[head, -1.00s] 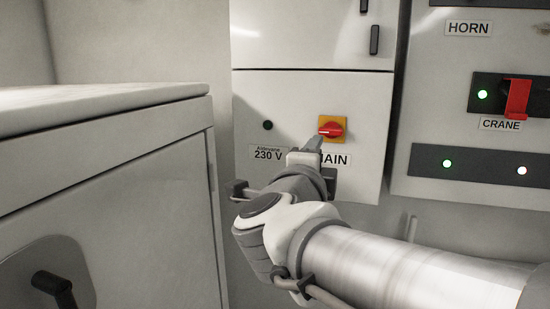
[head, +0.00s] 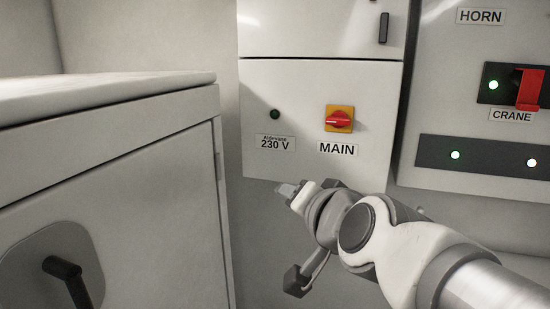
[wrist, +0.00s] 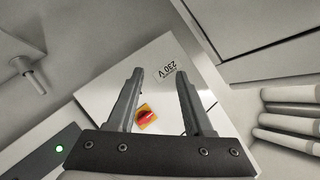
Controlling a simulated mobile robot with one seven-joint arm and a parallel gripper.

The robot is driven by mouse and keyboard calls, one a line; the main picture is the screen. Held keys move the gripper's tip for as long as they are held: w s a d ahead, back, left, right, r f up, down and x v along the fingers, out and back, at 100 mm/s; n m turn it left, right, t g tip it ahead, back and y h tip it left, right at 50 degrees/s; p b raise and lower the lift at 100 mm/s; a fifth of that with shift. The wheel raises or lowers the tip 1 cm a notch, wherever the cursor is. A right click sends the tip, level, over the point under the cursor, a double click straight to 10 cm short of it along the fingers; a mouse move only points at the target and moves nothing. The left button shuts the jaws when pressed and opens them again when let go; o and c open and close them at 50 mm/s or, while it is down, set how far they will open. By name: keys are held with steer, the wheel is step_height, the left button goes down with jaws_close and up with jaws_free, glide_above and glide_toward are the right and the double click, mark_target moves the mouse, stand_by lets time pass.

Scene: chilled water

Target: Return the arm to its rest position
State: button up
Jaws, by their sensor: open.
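My gripper (head: 288,190) is in front of the lower edge of the wall cabinet in the head view, below the labels and apart from the switch. In the wrist view my gripper (wrist: 160,75) has its two fingers spread with nothing between them. The red rotary switch (head: 339,120) on its yellow plate sits above the MAIN label (head: 337,149). The switch knob points about level, slightly tilted. In the wrist view the switch (wrist: 147,117) shows beyond the fingers, near the left one.
A pale cabinet (head: 110,125) with a black handle (head: 66,270) stands close on the left. On the right is a panel with a red CRANE switch (head: 530,88) and lit lamps. A dark round lamp (head: 275,114) is above the 230 V label (head: 276,143). Pipes (wrist: 288,115) run at right in the wrist view.

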steer(key=s+d+f+n+g+h, duration=0.3)
steer(key=s+d+f+n+g, duration=0.2)
steer(key=s+f, duration=0.8)
steer(key=s+d+g, duration=0.1)
steer(key=d+g, duration=0.2)
steer(key=d, duration=0.2)
steer(key=shift+d+n+h, duration=0.3)
steer(key=shift+d+n, duration=0.05)
steer(key=shift+n, duration=0.05)
steer(key=shift+r, duration=0.1)
